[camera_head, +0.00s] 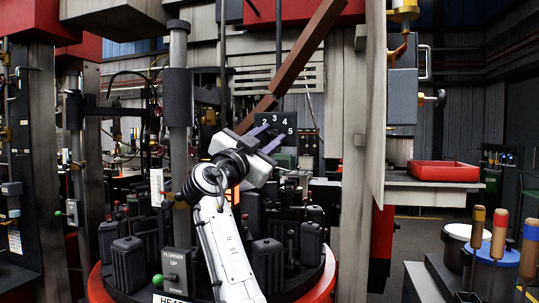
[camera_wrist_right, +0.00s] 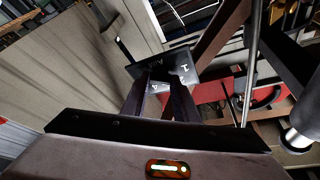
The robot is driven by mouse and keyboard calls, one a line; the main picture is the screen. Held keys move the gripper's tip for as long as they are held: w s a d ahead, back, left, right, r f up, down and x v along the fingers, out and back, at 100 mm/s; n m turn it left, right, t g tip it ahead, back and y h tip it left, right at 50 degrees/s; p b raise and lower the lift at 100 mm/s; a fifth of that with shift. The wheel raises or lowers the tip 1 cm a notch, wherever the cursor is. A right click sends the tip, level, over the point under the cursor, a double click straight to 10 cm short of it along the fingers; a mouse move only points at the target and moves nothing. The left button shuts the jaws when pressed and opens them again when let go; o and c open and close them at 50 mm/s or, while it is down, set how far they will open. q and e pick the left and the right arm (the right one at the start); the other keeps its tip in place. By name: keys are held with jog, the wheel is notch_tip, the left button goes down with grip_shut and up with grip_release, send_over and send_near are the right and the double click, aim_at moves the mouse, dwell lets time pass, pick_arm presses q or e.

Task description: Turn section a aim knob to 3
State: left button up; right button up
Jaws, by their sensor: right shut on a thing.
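A dark dial plate (camera_head: 284,119) with white numbers 2, 3, 4 and 5 stands upright in the middle of the head view. My right gripper (camera_head: 268,138) reaches up to it from below and covers its lower left part. In the right wrist view my right gripper's two dark fingers (camera_wrist_right: 160,92) end at the dark plate (camera_wrist_right: 150,62), which carries white lettering. The fingers are shut on the aim knob at the plate. The knob is mostly hidden by the fingers, and I cannot tell which number it points to. My left gripper is not in view.
A rusty brown bar (camera_head: 306,50) slants down close above the plate. A grey post (camera_head: 178,130) stands left of my right arm, and a pale panel (camera_head: 375,100) stands to the right. Several dark blocks stand on the red-rimmed round base (camera_head: 100,285) below.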

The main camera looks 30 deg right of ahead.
jog(key=m+g, duration=0.1)
jog(key=m, duration=0.1)
jog(key=shift+m, duration=0.3)
jog(key=m, duration=0.1)
jog(key=m+g+p, duration=0.1)
jog(key=m, duration=0.1)
jog(key=shift+r+g, duration=0.25)
jog(key=shift+g, duration=0.05)
jog(key=m+g+p, duration=0.1)
jog(key=m+p, duration=0.1)
jog(key=m, duration=0.1)
jog(key=shift+a+r+y, duration=0.1)
jog(key=shift+y, duration=0.2)
jog(key=m+p, duration=0.1)
jog(key=m, duration=0.1)
jog(key=shift+w+m+g+y, duration=0.1)
jog(key=shift+m+g+y, duration=0.2)
jog(key=shift+g+y, duration=0.1)
jog(key=shift+m+p, duration=0.7)
jog(key=shift+m, duration=0.1)
jog(key=shift+y, duration=0.3)
jog(key=o, duration=1.1)
jog(key=shift+c, duration=0.2)
